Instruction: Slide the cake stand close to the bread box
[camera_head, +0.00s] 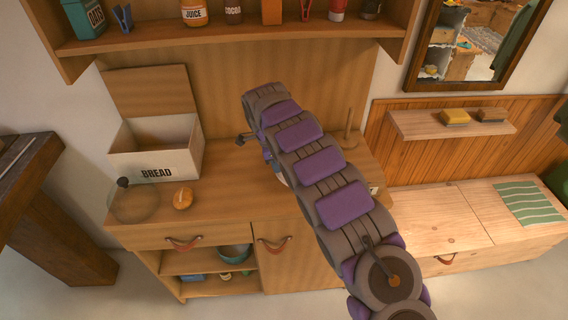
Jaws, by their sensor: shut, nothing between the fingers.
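The white bread box (155,160) marked BREAD stands at the left of the wooden counter, with its wooden lid raised behind it. My arm crosses the middle of the counter and bends down at its far end. My gripper (245,139) is mostly hidden behind the arm; only a small dark part shows at its left side, to the right of the bread box and apart from it. A small pale curved edge (281,178) shows beside the arm and may be part of the cake stand. The rest of the stand is hidden.
A clear dome with a dark knob (133,203) and a round bun (182,199) lie in front of the bread box. A wooden peg stand (349,133) is at the counter's right. The counter between bun and arm is clear. A shelf (230,38) hangs above.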

